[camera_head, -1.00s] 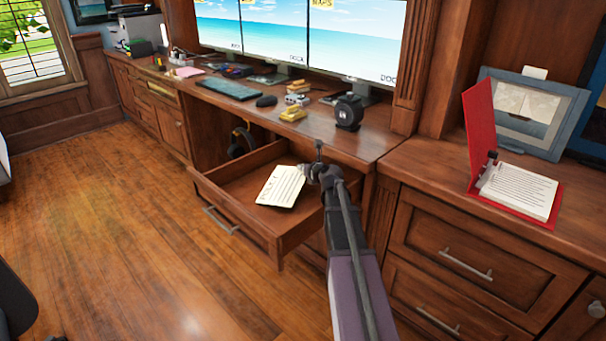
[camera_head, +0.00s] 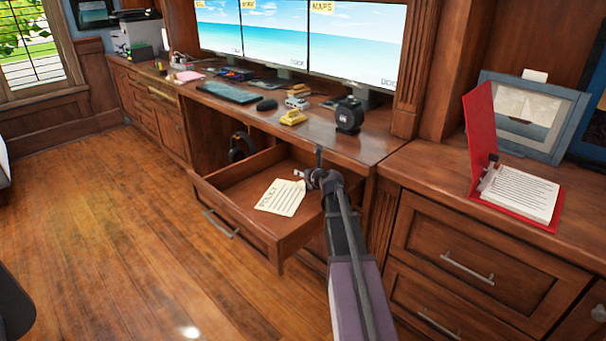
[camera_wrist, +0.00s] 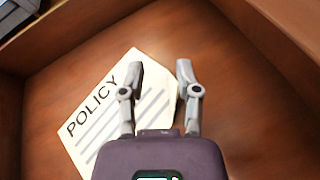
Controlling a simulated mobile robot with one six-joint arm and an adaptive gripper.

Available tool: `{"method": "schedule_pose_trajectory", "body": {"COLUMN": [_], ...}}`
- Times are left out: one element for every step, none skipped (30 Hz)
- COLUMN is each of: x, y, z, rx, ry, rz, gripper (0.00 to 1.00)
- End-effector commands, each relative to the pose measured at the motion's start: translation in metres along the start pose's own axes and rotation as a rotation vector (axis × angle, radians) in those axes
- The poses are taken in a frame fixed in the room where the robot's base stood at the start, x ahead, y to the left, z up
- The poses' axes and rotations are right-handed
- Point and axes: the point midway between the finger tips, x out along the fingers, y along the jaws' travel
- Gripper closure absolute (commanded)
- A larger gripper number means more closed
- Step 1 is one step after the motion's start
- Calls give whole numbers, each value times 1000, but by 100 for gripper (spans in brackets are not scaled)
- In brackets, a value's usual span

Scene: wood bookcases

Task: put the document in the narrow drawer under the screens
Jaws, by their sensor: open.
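The document (camera_head: 281,197) is a cream sheet lying in the pulled-out narrow drawer (camera_head: 238,213) under the screens (camera_head: 270,30). In the wrist view the document (camera_wrist: 92,112) shows the heading "POLICY" and lies on the drawer's brown floor (camera_wrist: 235,90). My gripper (camera_head: 304,175) is over the drawer, at the right end of the document. In the wrist view my gripper (camera_wrist: 160,68) has its two fingers apart with nothing held between them. The left finger covers part of the sheet.
A red binder (camera_head: 520,190) stands open on the right counter. Headphones (camera_head: 242,142) hang in the recess behind the drawer.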

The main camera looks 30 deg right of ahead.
Motion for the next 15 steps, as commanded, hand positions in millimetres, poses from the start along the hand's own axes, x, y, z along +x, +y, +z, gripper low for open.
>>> {"method": "schedule_pose_trajectory", "body": {"x": [0, 0, 0, 0, 0, 0, -1, -1, -1, -3, -6, -10, -14, -17, -23], "y": [0, 0, 0, 0, 0, 0, 0, 0, 1, 1, 1, 1, 2, 2, 2], "z": [0, 0, 0, 0, 1, 1, 2, 3, 4, 4, 4, 4, 4, 4, 4], "rx": [0, 0, 0, 0, 0, 0, 0, 0, 0, 0, 0, 1, 1, 1, 1], "ry": [0, 0, 0, 0, 0, 0, 0, 0, 0, 0, 0, 0, 0, 0, 0], "rz": [0, 0, 0, 0, 0, 0, 0, 0, 0, 0, 0, -1, -1, -1, -1], "gripper": [57, 57, 57, 57, 57, 57, 57, 57, 57, 57, 57, 57, 57, 57, 57]}}
